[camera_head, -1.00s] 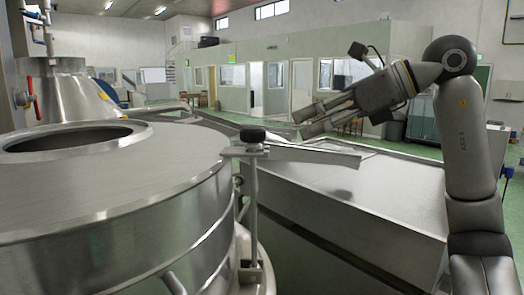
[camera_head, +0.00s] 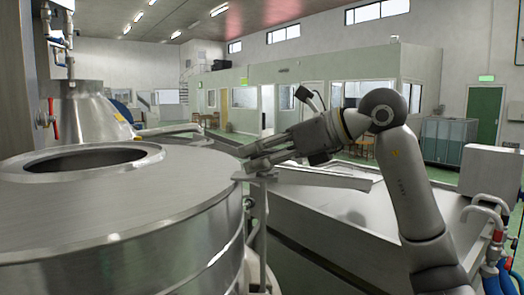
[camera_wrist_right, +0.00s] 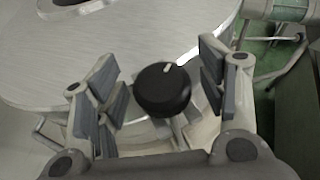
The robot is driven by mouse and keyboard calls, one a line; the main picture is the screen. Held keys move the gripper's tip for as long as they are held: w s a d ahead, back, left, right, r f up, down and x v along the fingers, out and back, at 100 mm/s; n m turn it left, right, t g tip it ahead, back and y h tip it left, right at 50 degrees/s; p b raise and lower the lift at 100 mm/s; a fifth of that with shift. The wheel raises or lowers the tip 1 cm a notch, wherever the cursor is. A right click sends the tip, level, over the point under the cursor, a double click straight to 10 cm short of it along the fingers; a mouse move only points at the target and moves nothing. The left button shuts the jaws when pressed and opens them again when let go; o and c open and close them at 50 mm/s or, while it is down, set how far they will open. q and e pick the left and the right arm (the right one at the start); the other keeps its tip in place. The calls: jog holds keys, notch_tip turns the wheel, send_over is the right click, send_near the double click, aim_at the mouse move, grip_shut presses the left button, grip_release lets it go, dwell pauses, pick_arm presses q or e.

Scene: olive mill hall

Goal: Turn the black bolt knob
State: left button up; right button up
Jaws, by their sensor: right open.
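The black bolt knob (camera_wrist_right: 163,90) shows in the right wrist view as a round black cap with a white mark on top. It lies between the spread fingers of my right gripper (camera_head: 256,160), with gaps on both sides. In the head view the gripper's fingers hide the knob, at the top of the metal bolt post (camera_head: 258,215) beside the vessel rim. My right gripper is open and reaches in from the right. My left gripper is not in view.
The large steel vessel (camera_head: 120,200) with a round opening fills the left. A long metal trough (camera_head: 340,215) runs under my right arm. A red-handled valve (camera_head: 52,112) is at far left. Blue hoses and pipes (camera_head: 490,260) stand at lower right.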

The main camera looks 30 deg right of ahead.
jog(key=shift+w+a+f, duration=0.1)
jog(key=shift+w, duration=0.1)
jog(key=c, duration=1)
jog(key=shift+n+g+y+p, duration=1)
jog(key=shift+n+y, duration=0.3)
jog(key=shift+c, duration=0.2)
jog(key=shift+n+g+y+p, duration=0.35)
jog(key=shift+n+g+y, duration=0.05)
jog(key=shift+n, duration=0.2)
jog(key=shift+s, duration=0.1)
jog(key=o, duration=1)
jog(key=shift+o, duration=0.2)
